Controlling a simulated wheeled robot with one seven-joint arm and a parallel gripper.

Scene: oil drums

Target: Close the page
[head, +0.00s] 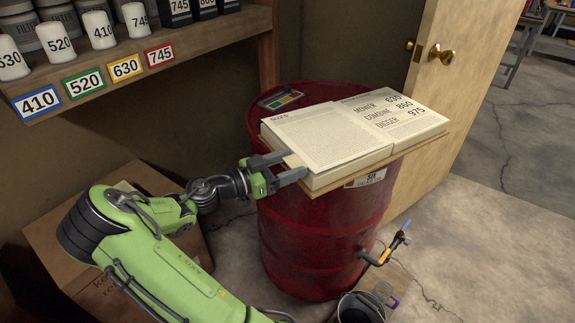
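A thick open book (340,143) lies on a wooden board (415,157) on top of a red oil drum (315,230). Its left page (318,135) is covered in small text. Its right page (395,115) lists large words with the numbers 630, 800 and 975. Both pages lie roughly flat. My gripper (293,165) is at the book's near left corner, coming from the left. Its two grey fingers are apart, with a small pale tab or page corner (292,159) between them. I cannot tell whether they touch it.
A shelf (190,45) with white filters and coloured number labels is at upper left. A wooden door (465,90) with a brass knob stands behind the drum at right. A bucket (360,308) and a tap (380,252) are low in front. A cardboard box (55,225) is at left.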

